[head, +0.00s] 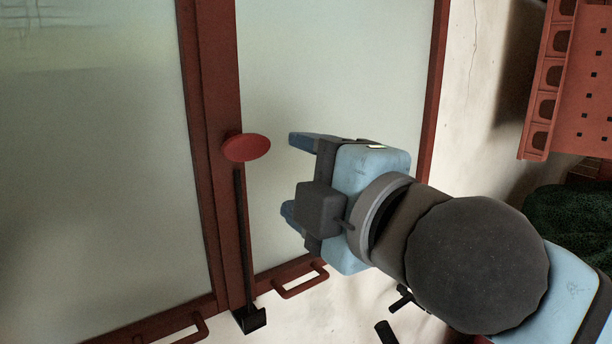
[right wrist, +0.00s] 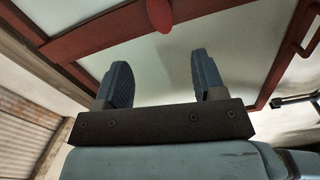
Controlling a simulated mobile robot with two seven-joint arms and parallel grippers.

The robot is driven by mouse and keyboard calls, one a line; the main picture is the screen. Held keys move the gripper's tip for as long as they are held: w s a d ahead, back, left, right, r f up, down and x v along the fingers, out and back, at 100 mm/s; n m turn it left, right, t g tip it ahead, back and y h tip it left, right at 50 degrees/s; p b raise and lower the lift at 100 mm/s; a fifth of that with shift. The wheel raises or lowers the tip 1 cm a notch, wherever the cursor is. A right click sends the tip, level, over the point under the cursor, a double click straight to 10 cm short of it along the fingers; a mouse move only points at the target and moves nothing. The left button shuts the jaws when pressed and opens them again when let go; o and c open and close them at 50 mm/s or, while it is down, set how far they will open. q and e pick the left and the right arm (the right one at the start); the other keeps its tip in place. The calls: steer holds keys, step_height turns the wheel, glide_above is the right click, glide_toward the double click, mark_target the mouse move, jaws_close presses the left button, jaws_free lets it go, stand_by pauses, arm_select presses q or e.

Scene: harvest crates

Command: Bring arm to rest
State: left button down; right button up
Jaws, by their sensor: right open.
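My right gripper (head: 292,175) is open and empty in the head view, with its arm coming in from the lower right. Its two blue fingers point left, toward a red oval knob (head: 247,148) on a dark red frame (head: 213,130). There is a visible gap between the fingertips and the knob in the picture. In the right wrist view the two fingers (right wrist: 160,80) stand apart with nothing between them, and the knob (right wrist: 160,14) shows beyond them at the top. My left gripper is not in view.
Pale, frosted panels (head: 330,70) fill the dark red frame. Red handles (head: 300,280) sit along its lower edge, and a black rod (head: 241,240) runs down from near the knob. An orange-red crate (head: 580,85) is at the upper right, with dark green material (head: 570,215) below it.

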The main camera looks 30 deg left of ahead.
stand_by(0.4)
steer(key=w+d+f+m+t, duration=0.2)
steer(key=w+d+f+m, duration=0.2)
steer(key=w+f+m, duration=0.3)
steer(key=w+d+f+m+t+h, duration=0.2)
steer(key=w+d+f+m, duration=0.15)
steer(key=f, duration=0.35)
steer(key=w+d+f+m+t+h, duration=0.1)
steer(key=w+d+f+m+h, duration=0.15)
steer(key=d+f+m, duration=0.4)
steer(key=w+d+f+m+t+h, duration=0.1)
steer(key=w+d+f+m+t, duration=0.15)
steer(key=f, duration=0.65)
steer(key=s+d+f+m+g+h+p, duration=0.1)
steer(key=s+d+f+m+h, duration=0.15)
steer(key=d+f, duration=0.55)
steer(key=s+d+f+m+h, duration=0.2)
steer(key=s+d+f, duration=0.2)
steer(key=f, duration=0.7)
steer(key=s+d+f+m+g+h, duration=0.2)
steer(key=s+d+f+h, duration=0.1)
steer(key=s+d+f, duration=0.7)
steer(key=s+f, duration=0.3)
steer(key=shift+s+d+m, duration=0.2)
steer(key=shift+s+m, duration=0.05)
steer(key=shift+m, duration=0.15)
steer(key=shift+f, duration=0.1)
